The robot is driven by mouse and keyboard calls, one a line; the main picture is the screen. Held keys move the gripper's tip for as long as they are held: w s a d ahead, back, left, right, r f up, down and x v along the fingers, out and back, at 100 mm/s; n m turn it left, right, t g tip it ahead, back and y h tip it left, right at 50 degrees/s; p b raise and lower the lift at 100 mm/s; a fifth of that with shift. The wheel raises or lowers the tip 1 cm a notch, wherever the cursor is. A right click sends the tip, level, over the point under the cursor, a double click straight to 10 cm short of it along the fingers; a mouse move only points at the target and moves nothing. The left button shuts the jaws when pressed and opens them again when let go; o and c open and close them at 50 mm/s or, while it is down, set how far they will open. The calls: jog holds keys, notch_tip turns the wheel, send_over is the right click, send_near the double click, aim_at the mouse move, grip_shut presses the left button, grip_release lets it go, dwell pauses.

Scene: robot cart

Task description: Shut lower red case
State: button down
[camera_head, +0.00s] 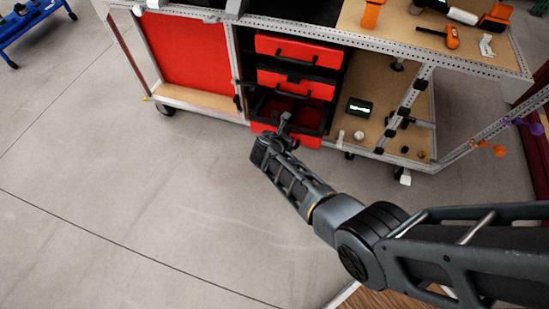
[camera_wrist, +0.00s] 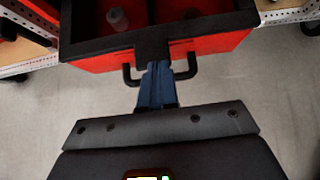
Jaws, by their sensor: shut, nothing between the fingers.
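The lower red case (camera_head: 312,140) is a drawer at the bottom of the cart's stack, pulled out, with its open top showing. In the wrist view the lower red case (camera_wrist: 222,42) has a black rim, a divider and a black handle (camera_wrist: 128,76) on its front. My gripper (camera_head: 287,118) is at the front of this drawer in the head view. In the wrist view my gripper (camera_wrist: 158,68) is shut and empty, its fingertips at the middle of the handle and front rim. I cannot tell whether they touch. Part of the drawer front is hidden by my gripper.
Two red drawers, upper (camera_head: 298,49) and middle (camera_head: 296,83), sit above in the cart. A small object (camera_wrist: 117,19) lies inside the lower case. A shelf (camera_head: 385,135) with small items is to the right. The floor (camera_head: 130,210) in front is clear.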

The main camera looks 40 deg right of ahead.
aim_at(287, 126)
jog(key=w+d+b, duration=0.1)
jog(key=w+d, duration=0.1)
jog(key=w+d+b, duration=0.1)
jog(key=w+d, duration=0.1)
jog(key=d, duration=0.1)
jog(key=w+d+b, duration=0.1)
jog(key=w+d, duration=0.1)
jog(key=d, duration=0.1)
jog(key=shift+d, duration=0.2)
jog(key=shift+s+a+r+p, duration=0.1)
jog(key=shift+s+a+p, duration=0.2)
jog(key=shift+a+p, duration=0.1)
jog(key=shift+s+a+r+p, duration=0.1)
jog(key=shift+s+a+p, duration=0.35)
jog(key=shift+a, duration=0.15)
jog(key=shift+s+a+r+p, duration=0.1)
jog(key=shift+s+a+p, duration=0.3)
jog(key=shift+a, duration=0.2)
jog(key=p+v, duration=0.6)
jog(key=v, duration=0.3)
jog(key=shift+s+a, duration=0.3)
jog(key=shift+a, duration=0.05)
jog(key=shift+r, duration=0.1)
